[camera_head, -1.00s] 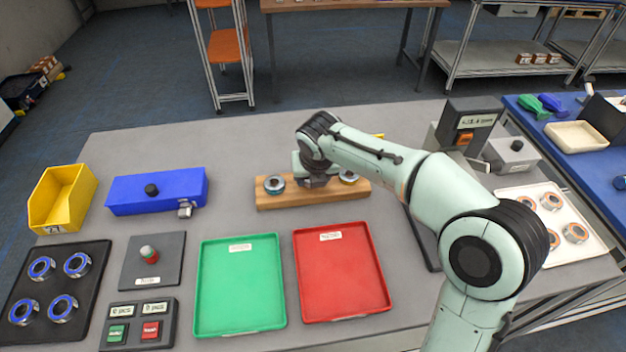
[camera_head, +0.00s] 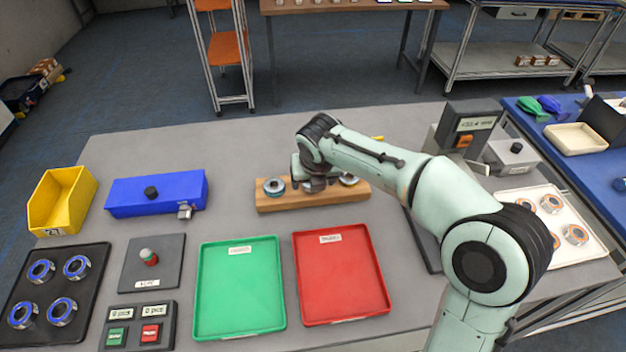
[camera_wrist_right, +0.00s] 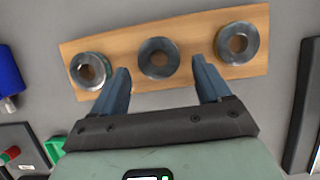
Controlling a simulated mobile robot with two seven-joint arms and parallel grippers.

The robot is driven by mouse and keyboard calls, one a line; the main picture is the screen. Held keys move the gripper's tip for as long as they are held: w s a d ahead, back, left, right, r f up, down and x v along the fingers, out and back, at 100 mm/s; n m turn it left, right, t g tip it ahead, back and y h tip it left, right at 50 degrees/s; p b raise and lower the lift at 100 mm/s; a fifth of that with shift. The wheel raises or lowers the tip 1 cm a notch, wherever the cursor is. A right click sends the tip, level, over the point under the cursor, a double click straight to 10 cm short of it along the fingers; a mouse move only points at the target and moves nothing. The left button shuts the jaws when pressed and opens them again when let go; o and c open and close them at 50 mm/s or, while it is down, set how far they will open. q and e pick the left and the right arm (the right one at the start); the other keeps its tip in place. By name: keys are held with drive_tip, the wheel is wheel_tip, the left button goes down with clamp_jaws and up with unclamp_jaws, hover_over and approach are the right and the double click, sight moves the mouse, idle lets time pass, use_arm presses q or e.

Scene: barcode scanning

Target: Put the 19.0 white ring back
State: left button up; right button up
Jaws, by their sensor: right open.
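The wooden block (camera_head: 330,197) lies at the back middle of the table. In the right wrist view, it (camera_wrist_right: 200,22) carries a left ring (camera_wrist_right: 88,70), a middle ring (camera_wrist_right: 158,58) and a right ring (camera_wrist_right: 237,43), all metallic grey. I cannot read a size or make out a white marking, so I cannot tell which is the 19.0 white ring. My right gripper (camera_wrist_right: 160,66) is open, its fingers apart on either side of the middle ring. In the head view, my right gripper hides the middle of the block. My left gripper is not in view.
Green (camera_head: 240,290) and red (camera_head: 342,275) trays lie in front of the block. A blue fixture (camera_head: 155,190) and yellow bin (camera_head: 62,200) stand left. A black tray (camera_head: 50,300) holds several blue rings. A display device (camera_head: 470,125) and white tray (camera_head: 520,200) stand right.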

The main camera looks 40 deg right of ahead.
drive_tip(key=p+v, duration=0.1)
drive_tip(key=v, duration=1)
drive_tip(key=shift+p, duration=0.35)
